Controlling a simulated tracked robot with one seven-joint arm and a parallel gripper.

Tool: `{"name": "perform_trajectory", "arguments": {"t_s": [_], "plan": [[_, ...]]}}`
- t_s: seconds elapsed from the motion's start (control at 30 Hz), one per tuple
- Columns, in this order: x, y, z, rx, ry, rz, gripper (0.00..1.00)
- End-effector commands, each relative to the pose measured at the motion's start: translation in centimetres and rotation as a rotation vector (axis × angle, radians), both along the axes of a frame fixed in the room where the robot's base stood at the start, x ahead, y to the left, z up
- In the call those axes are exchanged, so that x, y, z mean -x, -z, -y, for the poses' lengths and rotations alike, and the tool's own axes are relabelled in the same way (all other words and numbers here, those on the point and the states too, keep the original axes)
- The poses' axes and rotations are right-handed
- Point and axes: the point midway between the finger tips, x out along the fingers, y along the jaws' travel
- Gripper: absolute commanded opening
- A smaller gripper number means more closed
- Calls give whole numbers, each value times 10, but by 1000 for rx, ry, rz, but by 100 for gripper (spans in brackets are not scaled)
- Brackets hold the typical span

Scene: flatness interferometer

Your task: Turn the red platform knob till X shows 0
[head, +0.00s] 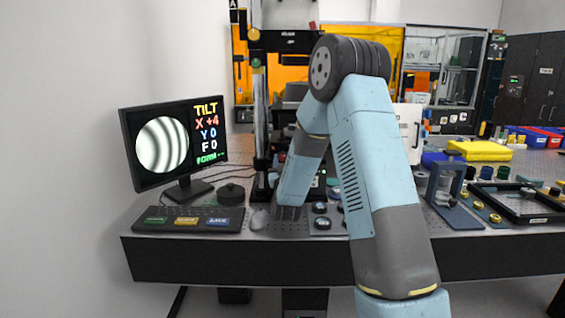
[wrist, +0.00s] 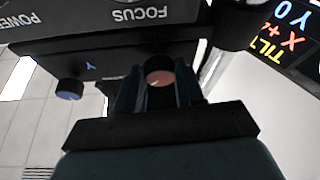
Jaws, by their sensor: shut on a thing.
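The red platform knob (wrist: 160,77) shows its round face with a pale mark in the wrist view. My gripper (wrist: 158,88) is shut on it, one dark finger on each side. In the head view my own arm hides the knob and the fingertips. The monitor (head: 176,145) at the left shows curved dark and light fringes in a disc. Its text reads TILT, X +4 in red, Y 0 in blue, F 0 and a FORM line with dashes. Part of the monitor (wrist: 285,35) also shows upside down in the wrist view.
A blue knob (wrist: 69,89) labelled Y sits beside the red one, under the FOCUS and POWER panel. A blue stand (head: 455,212) and black tray (head: 515,205) are at the right.

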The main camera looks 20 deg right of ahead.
Motion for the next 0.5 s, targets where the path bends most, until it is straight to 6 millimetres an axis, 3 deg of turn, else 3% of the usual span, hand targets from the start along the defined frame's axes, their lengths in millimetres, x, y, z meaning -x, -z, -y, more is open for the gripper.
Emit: {"name": "perform_trajectory", "arguments": {"t_s": [0.27,0.5], "plan": [[0,0,-1,48,-1,-12,7],[0,-1,0,193,-3,-51,7]]}}
